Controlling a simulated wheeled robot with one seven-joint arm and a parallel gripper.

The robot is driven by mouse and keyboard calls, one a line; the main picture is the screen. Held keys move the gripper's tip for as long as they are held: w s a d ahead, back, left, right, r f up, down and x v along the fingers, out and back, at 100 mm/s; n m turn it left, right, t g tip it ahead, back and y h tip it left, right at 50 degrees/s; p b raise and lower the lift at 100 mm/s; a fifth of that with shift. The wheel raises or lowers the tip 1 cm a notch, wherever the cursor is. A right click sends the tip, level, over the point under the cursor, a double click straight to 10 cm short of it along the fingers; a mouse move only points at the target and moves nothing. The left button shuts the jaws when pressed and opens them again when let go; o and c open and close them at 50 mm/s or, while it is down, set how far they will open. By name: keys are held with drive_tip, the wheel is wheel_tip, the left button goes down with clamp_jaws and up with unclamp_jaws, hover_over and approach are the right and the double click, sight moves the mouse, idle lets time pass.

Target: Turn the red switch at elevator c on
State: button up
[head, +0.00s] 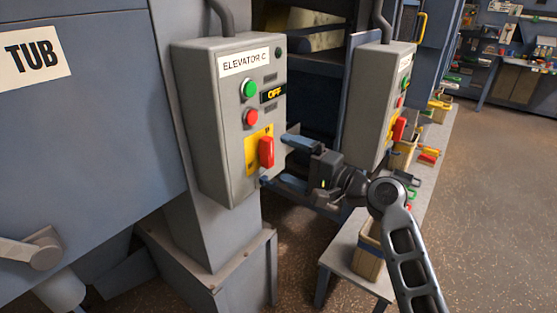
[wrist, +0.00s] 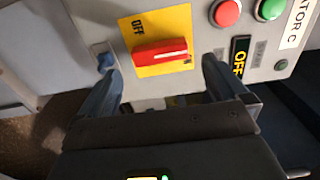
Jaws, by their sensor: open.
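The red switch (head: 267,152) is a handle on a yellow plate (head: 251,160), low on the grey box labelled ELEVATOR C (head: 225,100). It stands upright in the head view. In the wrist view the red switch (wrist: 160,52) lies sideways, with OFF printed on the yellow plate (wrist: 150,24). A small display (head: 272,93) on the box reads OFF. My gripper (head: 278,161) is open, its two fingers at the box, one above and one below the switch level. In the wrist view my gripper (wrist: 158,75) has its fingers on either side of the switch, with nothing visibly gripped.
A green button (head: 249,89) and a red button (head: 250,117) sit above the switch. A second similar box (head: 380,105) with its own red switch stands to the right. A bench with bins (head: 368,255) stands behind my arm. Open floor (head: 490,200) lies at the right.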

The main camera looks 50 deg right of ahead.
drive_tip(key=shift+s, duration=1.3)
drive_tip(key=s+a+f+n+g+h, duration=0.3)
drive_tip(key=s+a+f+n+g, duration=0.15)
drive_tip(key=s+a+f, duration=0.8)
drive_tip(key=s+a+r+n+y, duration=0.1)
drive_tip(key=s+a+r+n, duration=0.2)
drive_tip(key=s+a+n, duration=0.2)
drive_tip(key=s+a+r+n+t+y, duration=0.1)
drive_tip(key=s+a+r+n, duration=0.2)
drive_tip(key=s+a+n, duration=0.2)
drive_tip(key=s+n, duration=0.3)
drive_tip(key=s, duration=0.4)
drive_tip(key=shift+a+r, duration=0.2)
drive_tip(key=shift+a, duration=0.2)
